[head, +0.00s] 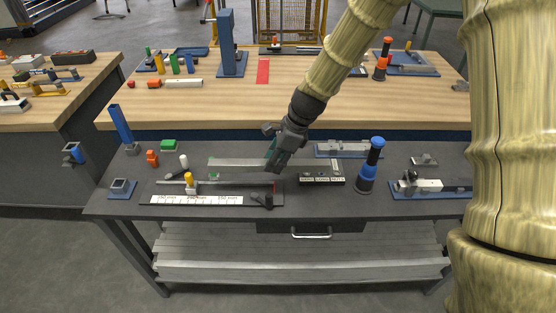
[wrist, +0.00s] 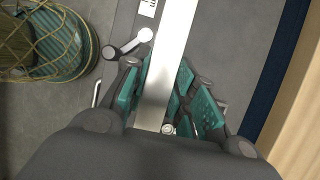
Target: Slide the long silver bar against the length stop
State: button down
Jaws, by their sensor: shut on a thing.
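The long silver bar (head: 240,163) lies roughly left to right above the dark bench in the head view. My gripper (head: 275,164) is shut on it right of its middle. In the wrist view the bar (wrist: 168,55) runs between the teal finger pads of my gripper (wrist: 160,95). In front of the bar is a fixture with a white printed scale (head: 195,200), a thin grey rail, a yellow-topped piece (head: 190,181) and a dark lever (head: 262,200). A small red mark (head: 275,186) is at its right end. I cannot tell which part is the length stop.
Small green and orange pieces stand at left. A wooden bench (head: 210,115) lies behind.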

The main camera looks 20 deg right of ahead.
aim_at(259, 162)
jog(key=shift+w+a+p, duration=0.15)
jog(key=shift+w+a, duration=0.05)
jog(key=shift+a, duration=0.5)
jog(key=shift+w+a+p, duration=0.2)
jog(key=shift+w+a, duration=0.05)
jog(key=shift+a, duration=0.45)
jog(key=shift+w+a+p, duration=0.15)
jog(key=shift+w+a, duration=0.05)
jog(key=shift+a, duration=0.5)
jog(key=shift+f+b, duration=1.3)
jog(key=shift+f, duration=3.15)
jog(key=shift+w+a+p, duration=0.15)
jog(key=shift+a+p, duration=0.15)
jog(key=shift+a, duration=0.35)
dwell(0.7)
